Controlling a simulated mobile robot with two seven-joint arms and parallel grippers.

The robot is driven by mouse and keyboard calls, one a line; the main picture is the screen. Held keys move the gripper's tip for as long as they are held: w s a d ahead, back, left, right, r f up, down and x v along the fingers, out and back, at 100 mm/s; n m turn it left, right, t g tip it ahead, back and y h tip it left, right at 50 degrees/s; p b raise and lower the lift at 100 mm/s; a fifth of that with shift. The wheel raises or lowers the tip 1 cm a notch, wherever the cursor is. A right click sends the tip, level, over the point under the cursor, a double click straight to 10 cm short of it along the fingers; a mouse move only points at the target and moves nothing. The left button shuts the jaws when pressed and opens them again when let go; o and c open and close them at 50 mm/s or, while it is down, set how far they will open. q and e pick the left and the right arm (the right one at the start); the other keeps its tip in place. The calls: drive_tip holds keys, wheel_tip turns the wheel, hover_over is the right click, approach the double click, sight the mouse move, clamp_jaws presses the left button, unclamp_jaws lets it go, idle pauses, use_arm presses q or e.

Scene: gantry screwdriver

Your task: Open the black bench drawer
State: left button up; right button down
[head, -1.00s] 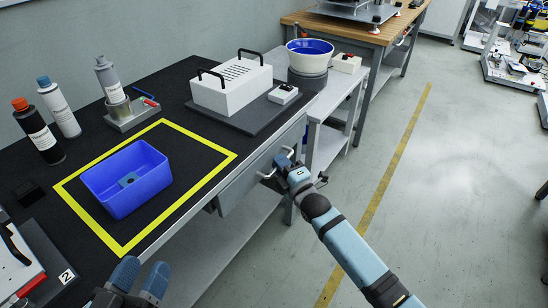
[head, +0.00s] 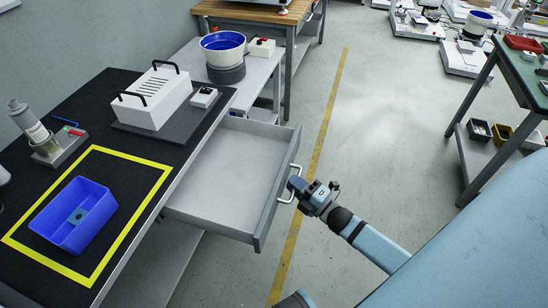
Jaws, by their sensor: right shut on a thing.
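The bench drawer (head: 228,172) stands pulled out from under the black bench top (head: 98,108). Its grey inside is in view and looks empty. Its front panel (head: 270,210) carries a pale bar handle (head: 289,184). My right gripper (head: 294,185) is shut on that handle, on the outer side of the drawer front, with its arm reaching in from the lower right. My left gripper cannot be made out; only a small blue-grey part of me shows at the bottom edge.
A blue bin (head: 74,216) sits inside a yellow taped outline on the bench. A white box with black handles (head: 157,98) stands behind it. A side table with a bowl feeder (head: 223,50) is beyond. Floor right of the drawer is clear up to a green-topped table (head: 520,70).

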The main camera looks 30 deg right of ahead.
drive_tip(key=shift+s+d, duration=0.75)
drive_tip(key=shift+s, duration=0.2)
drive_tip(key=c, duration=1.4)
unclamp_jaws()
drive_tip(key=shift+c, duration=0.2)
drive_tip(key=shift+s, duration=0.1)
use_arm(q)
drive_tip(key=shift+a+p, duration=0.2)
drive_tip(key=shift+p, duration=0.6)
use_arm(e)
drive_tip(key=v, duration=1.3)
drive_tip(key=shift+s, duration=0.35)
use_arm(q)
drive_tip(key=shift+r, duration=0.15)
use_arm(e)
drive_tip(key=shift+d, duration=0.1)
